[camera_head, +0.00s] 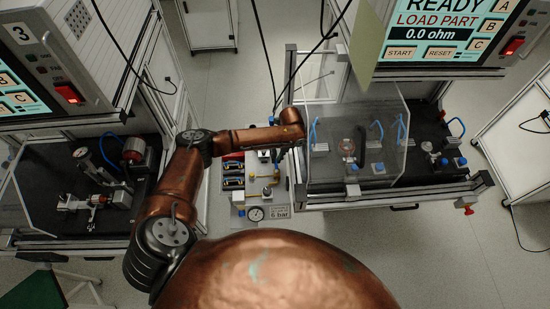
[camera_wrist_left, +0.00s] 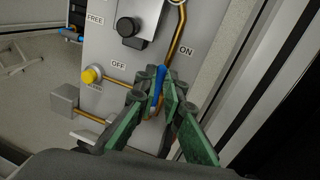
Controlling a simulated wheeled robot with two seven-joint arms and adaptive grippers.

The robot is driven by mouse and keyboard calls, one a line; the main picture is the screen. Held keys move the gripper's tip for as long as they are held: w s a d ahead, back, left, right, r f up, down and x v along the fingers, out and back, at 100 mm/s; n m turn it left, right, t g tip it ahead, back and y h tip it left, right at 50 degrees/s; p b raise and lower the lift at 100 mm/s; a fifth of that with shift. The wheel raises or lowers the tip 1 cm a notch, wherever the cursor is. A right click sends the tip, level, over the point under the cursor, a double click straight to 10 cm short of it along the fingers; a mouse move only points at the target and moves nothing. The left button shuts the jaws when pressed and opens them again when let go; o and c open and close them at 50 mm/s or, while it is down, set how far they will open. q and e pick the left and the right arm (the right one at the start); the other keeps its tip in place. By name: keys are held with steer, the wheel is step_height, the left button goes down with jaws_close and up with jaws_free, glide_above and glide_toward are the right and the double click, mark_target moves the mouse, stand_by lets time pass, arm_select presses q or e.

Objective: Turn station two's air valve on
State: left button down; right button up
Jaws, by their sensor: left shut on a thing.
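The air panel (camera_head: 280,212) stands between two stations in the head view, with my copper left arm reaching over it. In the left wrist view, its grey plate (camera_wrist_left: 95,35) carries the labels FREE, OFF and ON. The blue valve handle (camera_wrist_left: 159,78) sits between the green fingers of my left gripper (camera_wrist_left: 160,98), which is shut on it. The handle points up the plate, with OFF to its left and ON to its upper right. The fingers hide its lower part and pivot. My right gripper is in neither view.
A black knob (camera_wrist_left: 128,27), a yellow button (camera_wrist_left: 91,75) and brass pipe (camera_wrist_left: 179,40) lie close to the fingers. In the head view, a clear guard (camera_head: 395,165) stands right of the panel, and a pressure gauge (camera_head: 256,214) sits at the panel's front.

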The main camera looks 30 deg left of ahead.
arm_select(q)
steer(key=shift+w+d+r+m, duration=0.1)
steer(key=shift+w+d+m, duration=0.1)
steer(key=shift+m, duration=0.2)
steer(key=c, duration=2.1)
jaws_free()
steer(key=shift+o, duration=0.4)
steer(key=shift+s, duration=0.15)
